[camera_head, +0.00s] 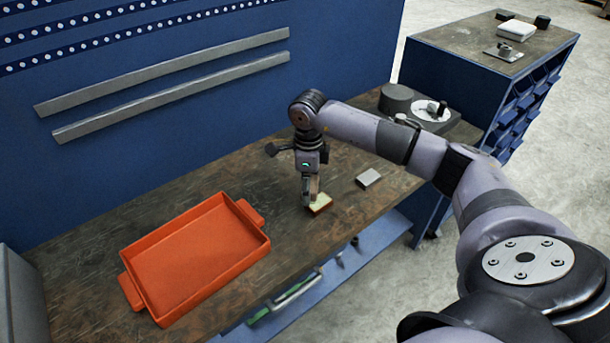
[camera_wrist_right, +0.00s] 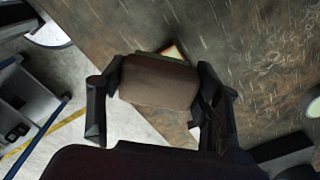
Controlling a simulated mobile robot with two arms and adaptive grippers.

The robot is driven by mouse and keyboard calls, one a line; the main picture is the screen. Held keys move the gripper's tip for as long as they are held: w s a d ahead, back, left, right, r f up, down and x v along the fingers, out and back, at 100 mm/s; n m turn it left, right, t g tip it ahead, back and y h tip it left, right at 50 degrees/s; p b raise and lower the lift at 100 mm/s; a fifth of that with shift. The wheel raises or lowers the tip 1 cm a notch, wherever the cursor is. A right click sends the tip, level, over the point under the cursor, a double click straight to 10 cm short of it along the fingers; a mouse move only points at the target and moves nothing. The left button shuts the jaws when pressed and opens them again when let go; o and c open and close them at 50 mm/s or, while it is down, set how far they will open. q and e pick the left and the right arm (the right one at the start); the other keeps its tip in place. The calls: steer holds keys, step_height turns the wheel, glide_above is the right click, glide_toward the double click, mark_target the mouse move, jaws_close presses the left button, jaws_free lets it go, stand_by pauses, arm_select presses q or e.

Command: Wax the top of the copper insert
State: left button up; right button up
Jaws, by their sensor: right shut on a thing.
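My right gripper (camera_head: 311,192) points down over the workbench and is shut on a brown block. The brown block (camera_wrist_right: 158,82) sits between the two fingers in the right wrist view. Only a narrow tan part of it shows in the head view. Directly below is a small block with a pale yellow top and reddish-brown side (camera_head: 321,206); its edge peeks out behind the held block in the wrist view (camera_wrist_right: 172,50). I cannot tell whether the two touch. No piece is clearly recognisable as the copper insert. My left gripper is not in view.
A grey block (camera_head: 368,178) lies right of the gripper. An orange tray (camera_head: 200,260) stands empty at the left. A dark round-based device (camera_head: 430,110) is at the bench's far right. A blue cabinet (camera_head: 470,85) stands beyond. The bench between tray and gripper is clear.

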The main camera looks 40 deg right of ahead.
steer(key=shift+r+p, duration=0.5)
steer(key=shift+r, duration=0.75)
